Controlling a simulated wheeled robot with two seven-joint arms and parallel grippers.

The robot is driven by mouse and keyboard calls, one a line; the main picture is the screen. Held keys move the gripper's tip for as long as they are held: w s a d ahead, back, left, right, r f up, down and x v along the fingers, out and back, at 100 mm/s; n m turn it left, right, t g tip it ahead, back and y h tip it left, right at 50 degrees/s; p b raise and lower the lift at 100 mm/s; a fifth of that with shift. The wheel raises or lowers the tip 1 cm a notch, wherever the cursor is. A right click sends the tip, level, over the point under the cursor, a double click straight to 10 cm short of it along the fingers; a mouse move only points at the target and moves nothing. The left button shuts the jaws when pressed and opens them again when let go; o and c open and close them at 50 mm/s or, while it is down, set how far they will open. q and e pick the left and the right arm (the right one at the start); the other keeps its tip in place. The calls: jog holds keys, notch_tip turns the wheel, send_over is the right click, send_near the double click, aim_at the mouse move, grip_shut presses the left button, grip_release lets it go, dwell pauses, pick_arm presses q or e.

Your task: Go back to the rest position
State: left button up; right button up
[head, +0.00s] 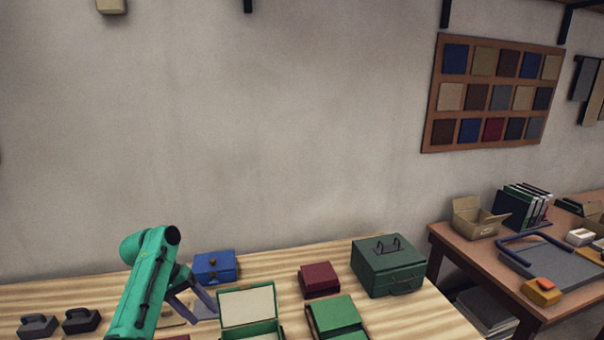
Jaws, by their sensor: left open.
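My left arm, green, rises from the bottom of the head view at the left of the striped wooden table (262,264). My left gripper (192,308) shows partly behind the arm, with its dark fingers pointing down toward the tabletop. It is open, and I see nothing held in it. It is just in front of a small blue box with drawers (214,267) and left of an open green box with a cream lid lining (248,306). Part of the gripper is hidden by my arm. My right gripper is out of view.
A dark red box (319,279), a green box (337,316) and a green case with a handle (388,266) stand to the right. Two dark handled blocks (81,320) (38,325) lie at left. A second table (456,248) holds a cardboard box (478,218) and folders.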

pick_arm(q)
jog(key=s+f+m+y, duration=0.2)
jog(key=s+f+y, duration=0.1)
jog(key=s+f, duration=0.85)
jog(key=s+d+r+m+t+y, duration=0.2)
jog(key=s+m+t, duration=0.1)
jog(key=s, duration=1.2)
jog(key=s+f+g+b, duration=0.15)
jog(key=f+b, duration=0.25)
jog(key=f, duration=1.3)
jog(key=s+f+b, duration=0.3)
jog(key=f+b, duration=0.1)
jog(key=f, duration=1.2)
jog(key=s+a+f+g+b, duration=0.1)
jog(key=s+a+f+b, duration=0.2)
jog(key=s+f, duration=1.2)
jog(key=shift+f+b, duration=0.35)
jog(key=shift+f, duration=0.15)
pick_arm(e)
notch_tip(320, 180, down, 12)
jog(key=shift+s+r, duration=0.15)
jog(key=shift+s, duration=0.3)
